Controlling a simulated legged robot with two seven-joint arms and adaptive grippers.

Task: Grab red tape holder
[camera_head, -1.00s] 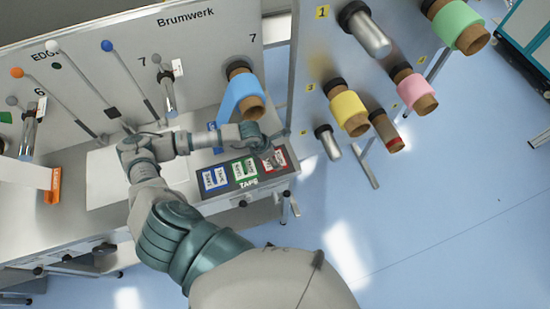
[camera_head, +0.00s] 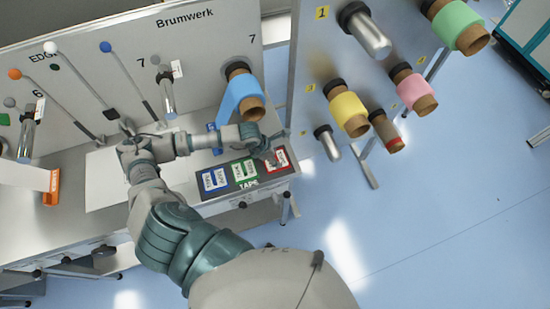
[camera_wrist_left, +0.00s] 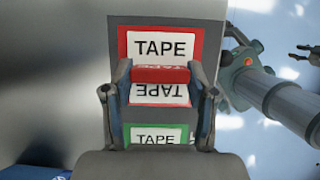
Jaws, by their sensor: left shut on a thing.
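The red tape holder (camera_wrist_left: 160,75) has a red top edge and a white TAPE label. In the left wrist view it stands between the two fingers of my left gripper (camera_wrist_left: 160,95), which is shut on it. Behind it is the red-framed TAPE slot (camera_wrist_left: 160,25) of the dark tray. In the head view my left gripper (camera_head: 270,153) is over the red slot (camera_head: 282,158) at the tray's right end and partly covers it. Whether the holder is clear of the tray is hard to tell. A dark claw-like shape, perhaps my right gripper (camera_wrist_left: 303,53), shows at the wrist view's right edge.
The green (camera_head: 243,172) and blue (camera_head: 214,179) tape holders lie left of the red slot. A blue roll (camera_head: 240,95) hangs just above my gripper. A panel with yellow (camera_head: 348,110) and other rolls stands to the right. Free floor lies at lower right.

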